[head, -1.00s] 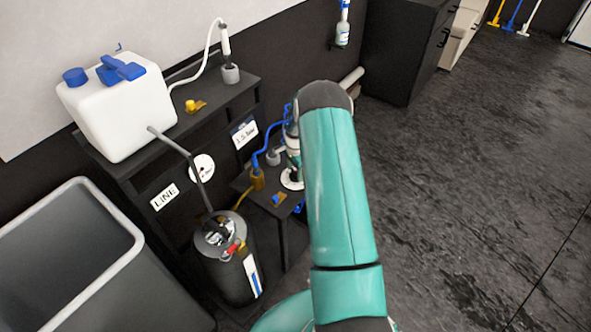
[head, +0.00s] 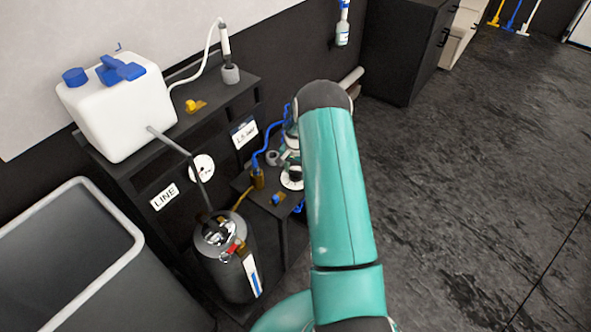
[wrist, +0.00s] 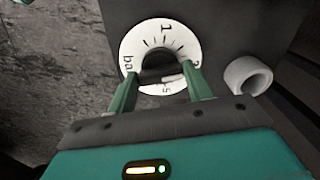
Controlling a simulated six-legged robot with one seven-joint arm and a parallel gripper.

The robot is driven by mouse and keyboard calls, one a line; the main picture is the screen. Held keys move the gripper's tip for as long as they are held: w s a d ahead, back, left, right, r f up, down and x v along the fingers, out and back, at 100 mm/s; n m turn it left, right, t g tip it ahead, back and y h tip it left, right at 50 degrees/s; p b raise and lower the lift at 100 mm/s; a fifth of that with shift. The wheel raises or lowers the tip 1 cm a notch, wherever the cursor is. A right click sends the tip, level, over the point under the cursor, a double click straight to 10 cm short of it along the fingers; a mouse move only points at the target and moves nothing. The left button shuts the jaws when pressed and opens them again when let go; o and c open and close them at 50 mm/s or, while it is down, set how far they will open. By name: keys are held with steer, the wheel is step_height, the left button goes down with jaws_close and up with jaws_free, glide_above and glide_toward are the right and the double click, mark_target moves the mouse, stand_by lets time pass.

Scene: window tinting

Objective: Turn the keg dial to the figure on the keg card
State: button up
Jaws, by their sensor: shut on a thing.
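The keg dial has a white round face (wrist: 185,48) with black marks, a "1" and "bar" in the wrist view; other figures are partly hidden. Its dark knob (wrist: 160,75) sits between the fingers of my gripper (wrist: 160,90), which is shut on it. In the head view the white dial face (head: 291,181) shows on the low dark stand, with my gripper (head: 292,165) above it, partly hidden by my arm. The keg card (head: 245,134) is a white card on the shelf front and seems to read 1.5 bar. The dark keg (head: 226,270) stands below it.
A white jug with blue caps (head: 120,105) and a yellow fitting (head: 192,106) are on the shelf. A blue hose (head: 262,152) runs close to my gripper. A grey bin (head: 135,240) stands at left. A white ring (wrist: 248,76) is right of the dial. Floor at right is clear.

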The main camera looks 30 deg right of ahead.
mark_target(296, 171)
steer(key=n, duration=0.4)
steer(key=shift+n, duration=0.3)
steer(key=n, duration=0.4)
steer(key=shift+n, duration=0.4)
steer(key=o, duration=1)
step_height(296, 171, up, 14)
steer(key=shift+f, duration=0.1)
